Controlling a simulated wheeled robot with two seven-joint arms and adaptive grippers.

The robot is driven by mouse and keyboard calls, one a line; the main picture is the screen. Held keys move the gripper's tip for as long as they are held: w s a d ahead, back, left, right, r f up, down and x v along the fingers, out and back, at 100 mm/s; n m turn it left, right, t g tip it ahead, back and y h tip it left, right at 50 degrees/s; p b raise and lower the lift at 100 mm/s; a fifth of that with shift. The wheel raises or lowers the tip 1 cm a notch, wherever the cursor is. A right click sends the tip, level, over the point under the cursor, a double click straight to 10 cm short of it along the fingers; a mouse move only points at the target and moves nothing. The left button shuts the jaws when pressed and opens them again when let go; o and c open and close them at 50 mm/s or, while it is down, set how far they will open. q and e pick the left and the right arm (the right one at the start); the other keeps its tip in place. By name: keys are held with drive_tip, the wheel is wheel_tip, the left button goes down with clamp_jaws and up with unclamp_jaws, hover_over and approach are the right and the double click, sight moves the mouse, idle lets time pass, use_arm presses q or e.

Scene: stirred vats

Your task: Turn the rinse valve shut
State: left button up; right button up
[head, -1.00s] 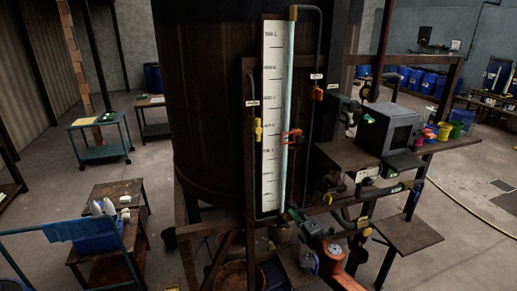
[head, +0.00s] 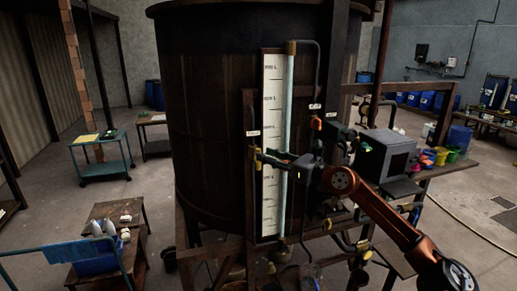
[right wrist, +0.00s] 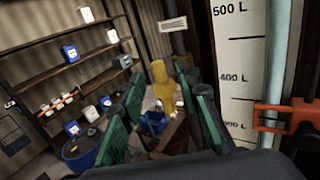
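A yellow valve handle (head: 254,160) sits on the thin dark pipe left of the white level scale, under a small white label (head: 253,133) too small to read. The handle stands roughly upright in the right wrist view (right wrist: 161,84). My right gripper (head: 268,158) reaches across the scale from the right, its fingertips at the handle. In the right wrist view its green-padded fingers (right wrist: 165,125) are spread apart, with the handle seen between and beyond them. I cannot tell whether they touch it. My left gripper is not in view.
The dark vat (head: 215,120) stands behind the scale (head: 271,205). An orange clamp (right wrist: 285,115) on the sight tube is close to my right gripper. Another pipe has an orange handle (head: 317,124). A grey box (head: 387,155) stands on a bench at right.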

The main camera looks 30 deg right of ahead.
drive_tip(key=p+x, duration=0.2)
drive_tip(key=x, duration=0.2)
drive_tip(key=shift+w+a, duration=0.15)
drive_tip(key=shift+w, duration=0.05)
clamp_jaws()
idle(0.3)
